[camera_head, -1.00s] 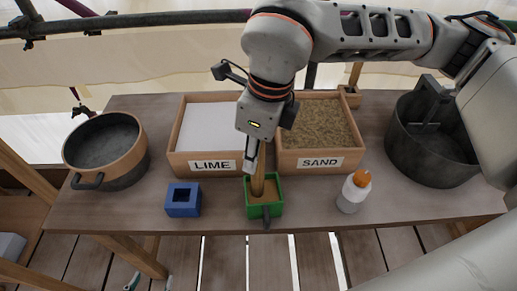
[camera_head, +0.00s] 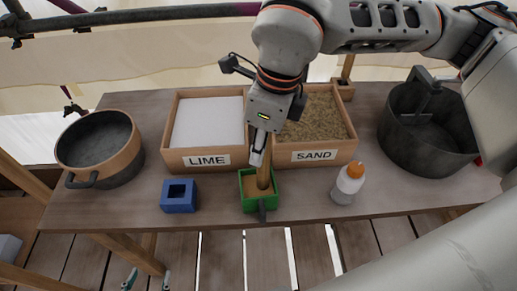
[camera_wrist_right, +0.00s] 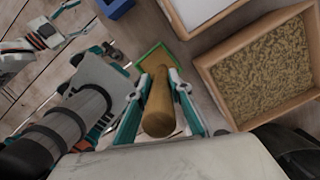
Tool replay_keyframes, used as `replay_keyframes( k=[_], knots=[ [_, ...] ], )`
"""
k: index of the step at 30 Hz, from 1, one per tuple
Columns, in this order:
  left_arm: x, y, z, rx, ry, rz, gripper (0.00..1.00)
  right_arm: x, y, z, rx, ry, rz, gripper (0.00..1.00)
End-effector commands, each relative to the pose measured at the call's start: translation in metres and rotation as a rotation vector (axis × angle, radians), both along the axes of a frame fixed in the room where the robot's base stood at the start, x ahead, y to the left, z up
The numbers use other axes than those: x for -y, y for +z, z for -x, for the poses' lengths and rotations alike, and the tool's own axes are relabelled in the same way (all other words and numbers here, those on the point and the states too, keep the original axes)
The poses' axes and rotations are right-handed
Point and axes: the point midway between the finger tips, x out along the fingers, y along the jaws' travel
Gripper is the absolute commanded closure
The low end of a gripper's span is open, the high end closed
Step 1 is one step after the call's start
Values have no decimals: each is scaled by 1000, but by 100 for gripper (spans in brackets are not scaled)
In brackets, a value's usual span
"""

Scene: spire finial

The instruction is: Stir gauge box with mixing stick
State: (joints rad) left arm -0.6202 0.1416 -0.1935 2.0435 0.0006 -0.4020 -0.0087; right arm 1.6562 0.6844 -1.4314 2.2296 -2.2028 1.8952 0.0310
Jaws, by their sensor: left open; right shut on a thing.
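The mixing stick (camera_head: 264,176) is a thick wooden rod. My right gripper (camera_head: 258,153) is shut on it from above, and its lower end is inside the green gauge box (camera_head: 245,203). The stick leans slightly. Brown material shows in the box around it. In the right wrist view the stick (camera_wrist_right: 160,105) runs between the teal fingers of the right gripper (camera_wrist_right: 160,100), with part of the green box (camera_wrist_right: 145,58) beyond its far end. My left gripper (camera_head: 148,281) is open and empty at the bottom left, below the table's front edge; only its fingertips show.
A blue square box (camera_head: 180,208) stands left of the green one. Behind are the LIME tray (camera_head: 172,157) and SAND tray (camera_head: 345,152). A white bottle with an orange cap (camera_head: 347,190) stands right. Dark pots stand at the left (camera_head: 100,165) and right (camera_head: 430,150).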

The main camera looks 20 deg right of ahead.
Motion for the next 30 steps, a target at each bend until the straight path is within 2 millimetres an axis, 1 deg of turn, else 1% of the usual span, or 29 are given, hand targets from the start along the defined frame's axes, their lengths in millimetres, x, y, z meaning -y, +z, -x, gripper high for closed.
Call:
replay_keyframes(
  k=[5,13,22,30],
  knots=[
    [0,-2,1,-3,0,0,45,-3,0,-10,2,1,0,100],
    [0,-2,1,-3,0,0,45,-15,1,-13,2,3,-1,100],
    [0,1,0,0,0,0,45,-25,1,-4,2,4,-1,100],
    [0,0,0,0,0,0,45,-25,1,-4,1,1,-1,100]
  ],
)
